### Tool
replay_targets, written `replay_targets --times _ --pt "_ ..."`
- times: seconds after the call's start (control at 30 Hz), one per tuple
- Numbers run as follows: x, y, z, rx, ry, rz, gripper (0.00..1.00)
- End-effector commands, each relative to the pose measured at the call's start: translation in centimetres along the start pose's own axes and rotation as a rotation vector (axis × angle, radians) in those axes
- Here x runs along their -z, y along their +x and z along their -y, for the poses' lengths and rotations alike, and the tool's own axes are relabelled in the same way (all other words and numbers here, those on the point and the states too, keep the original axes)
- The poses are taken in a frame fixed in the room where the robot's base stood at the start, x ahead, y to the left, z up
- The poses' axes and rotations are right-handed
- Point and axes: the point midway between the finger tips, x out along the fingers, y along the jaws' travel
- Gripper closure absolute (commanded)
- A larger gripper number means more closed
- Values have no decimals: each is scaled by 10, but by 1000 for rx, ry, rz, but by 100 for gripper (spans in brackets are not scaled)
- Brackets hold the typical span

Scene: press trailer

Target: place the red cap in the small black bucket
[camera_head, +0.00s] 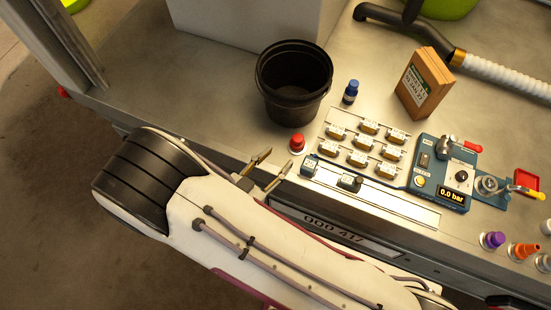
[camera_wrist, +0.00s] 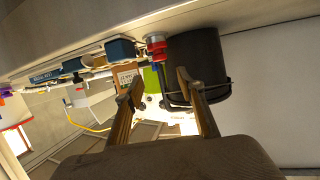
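The red cap (camera_head: 297,141) sits on a small light base near the table's front edge, left of the switch panel. It also shows in the wrist view (camera_wrist: 157,46), beyond the fingertips and in front of the bucket. The small black bucket (camera_head: 292,82) stands upright behind the cap, and its visible inside looks empty. In the wrist view the bucket (camera_wrist: 208,62) is at upper right, partly behind a finger. My gripper (camera_head: 271,167) is open and empty, its two fingers apart at the front edge, just left of and nearer than the cap. Its fingers also show in the wrist view (camera_wrist: 160,76).
A blue-capped bottle (camera_head: 351,92) stands right of the bucket. A brown box (camera_head: 424,83) is farther right. Several small modules and a blue pressure unit (camera_head: 444,172) lie right of the cap. A white hose (camera_head: 500,74) runs at back right. Bare table lies left of the bucket.

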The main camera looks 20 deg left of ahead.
Motion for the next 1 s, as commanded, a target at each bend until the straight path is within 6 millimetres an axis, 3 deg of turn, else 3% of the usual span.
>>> replay_targets --times 0.27,0.3,0.33,0.73,0.87,1.0 --pt "0 0 0 0 0 0 62" --pt "0 0 0 0 0 0 51" --pt "0 0 0 0 0 0 50" --pt "0 1 3 6 15 8 50" --pt "1 5 17 31 73 39 50" --pt "4 12 46 82 198 109 50"
